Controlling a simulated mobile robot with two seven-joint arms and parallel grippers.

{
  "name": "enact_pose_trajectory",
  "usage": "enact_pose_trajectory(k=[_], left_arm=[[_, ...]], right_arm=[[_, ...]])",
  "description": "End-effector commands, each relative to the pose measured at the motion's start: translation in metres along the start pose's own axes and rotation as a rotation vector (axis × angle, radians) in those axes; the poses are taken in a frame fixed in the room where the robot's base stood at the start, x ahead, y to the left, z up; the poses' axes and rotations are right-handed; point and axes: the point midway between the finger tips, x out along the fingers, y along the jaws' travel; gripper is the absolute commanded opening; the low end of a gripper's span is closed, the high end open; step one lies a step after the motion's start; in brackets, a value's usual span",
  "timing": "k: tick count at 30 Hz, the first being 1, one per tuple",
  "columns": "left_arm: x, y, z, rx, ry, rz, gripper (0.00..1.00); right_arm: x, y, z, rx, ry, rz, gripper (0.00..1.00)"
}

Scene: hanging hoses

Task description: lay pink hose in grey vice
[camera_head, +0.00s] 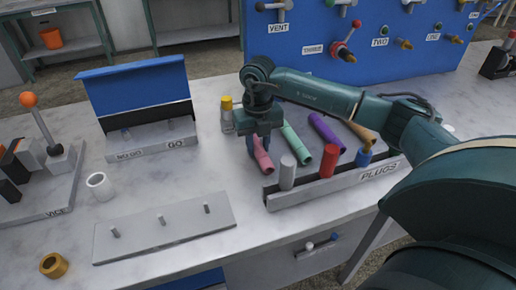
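The pink hose (263,158) is a short tube lying at a slant at the left end of a row of coloured hoses behind the plugs rack. My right gripper (258,138) points down over its upper end and hides that end. I cannot tell whether the fingers are open or shut around it. The grey vice (58,162) stands at the far left on a grey base marked VICE, with black and orange jaw parts and an upright lever with an orange ball. Its jaw gap is hard to make out. My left gripper is not in view.
Green (296,143) and purple (325,130) hoses lie right of the pink one. The plugs rack (340,183) is in front. A pegged plate (165,228), a white ring (100,186) and a go/no-go gauge (150,141) lie between the hoses and the vice.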

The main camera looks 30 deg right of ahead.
Motion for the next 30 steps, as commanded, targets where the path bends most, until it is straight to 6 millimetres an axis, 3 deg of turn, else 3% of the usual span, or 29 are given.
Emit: enact_pose_trajectory(k=[8,17,30], left_arm=[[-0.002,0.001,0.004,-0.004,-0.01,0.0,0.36],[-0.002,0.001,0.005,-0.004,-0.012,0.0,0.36],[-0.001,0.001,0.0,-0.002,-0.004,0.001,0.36]], right_arm=[[0.0,0.0,0.0,0.0,-0.001,0.0,0.03],[-0.008,0.0,0.001,0.0,-0.003,0.001,0.03],[-0.087,0.001,0.001,-0.003,-0.003,0.002,0.03]])
